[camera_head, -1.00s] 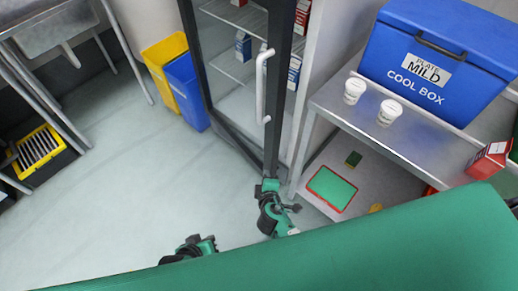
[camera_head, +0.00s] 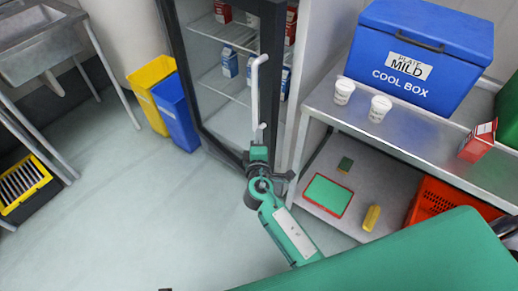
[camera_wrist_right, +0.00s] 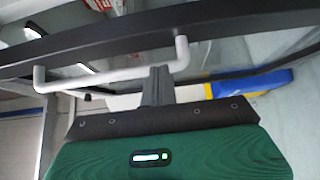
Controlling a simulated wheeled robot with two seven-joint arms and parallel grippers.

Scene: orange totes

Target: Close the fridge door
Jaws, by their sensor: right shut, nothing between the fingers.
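The fridge door (camera_head: 183,75) is a dark-framed glass panel standing ajar. Cartons inside the fridge show through the glass and through the gap beyond its right edge. Its long white handle (camera_head: 255,95) is upright on the door's right side. My right gripper (camera_head: 258,153) is by the handle's lower end, low on the door's edge. In the right wrist view its fingers (camera_wrist_right: 157,75) are shut and empty, close to the white handle (camera_wrist_right: 105,76) near its right end. Whether they touch it I cannot tell. My left gripper is out of view.
Yellow (camera_head: 148,108) and blue (camera_head: 176,110) bins stand left of the door. A metal shelf table (camera_head: 420,135) with cups and a blue cool box (camera_head: 425,60) stands right of the fridge. A sink (camera_head: 40,45) is at far left. The floor in front is clear.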

